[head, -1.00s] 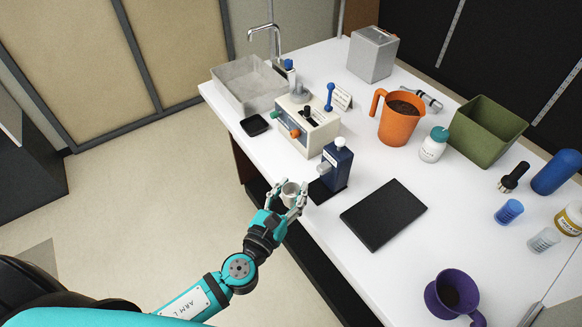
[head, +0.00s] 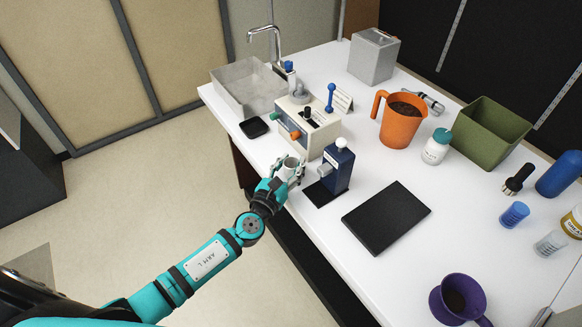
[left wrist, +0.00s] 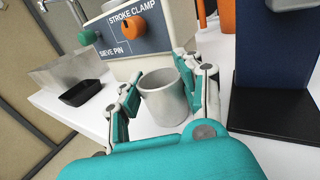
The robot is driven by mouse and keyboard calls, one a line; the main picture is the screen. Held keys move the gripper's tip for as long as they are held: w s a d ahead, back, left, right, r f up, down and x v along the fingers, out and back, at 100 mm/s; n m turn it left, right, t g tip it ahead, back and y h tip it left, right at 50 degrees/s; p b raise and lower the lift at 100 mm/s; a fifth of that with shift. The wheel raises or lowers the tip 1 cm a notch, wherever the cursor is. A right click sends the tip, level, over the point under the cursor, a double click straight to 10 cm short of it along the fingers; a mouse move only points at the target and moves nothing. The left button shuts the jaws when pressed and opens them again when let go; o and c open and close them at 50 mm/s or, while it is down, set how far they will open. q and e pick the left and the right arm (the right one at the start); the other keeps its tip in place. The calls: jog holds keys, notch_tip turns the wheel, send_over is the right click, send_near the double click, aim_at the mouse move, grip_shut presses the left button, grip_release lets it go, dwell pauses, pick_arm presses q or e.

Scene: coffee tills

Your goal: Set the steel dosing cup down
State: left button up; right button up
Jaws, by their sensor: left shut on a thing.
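The steel dosing cup (head: 290,171) is a small pale grey, open-topped cup. My left gripper (head: 291,165) is shut on it, with a finger on either side. In the left wrist view the cup (left wrist: 165,100) stands upright between the fingers (left wrist: 158,78) and looks empty, though its bottom inside is hidden. It is at the near left edge of the white table (head: 380,165), in front of the cream machine and left of the blue device. I cannot tell whether its base touches the tabletop. My right gripper is not in view.
The cream machine (head: 311,128) with orange and teal knobs is just behind the cup. The blue device (head: 338,170) on a black base stands close on the right. A small black tray (head: 254,127) lies to the left. A black flat pad (head: 386,217) is further right.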

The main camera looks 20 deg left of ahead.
pick_arm(q)
jog(key=shift+f, duration=0.15)
jog(key=o, duration=1.1)
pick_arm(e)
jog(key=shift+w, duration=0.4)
pick_arm(q)
jog(key=shift+r, duration=0.2)
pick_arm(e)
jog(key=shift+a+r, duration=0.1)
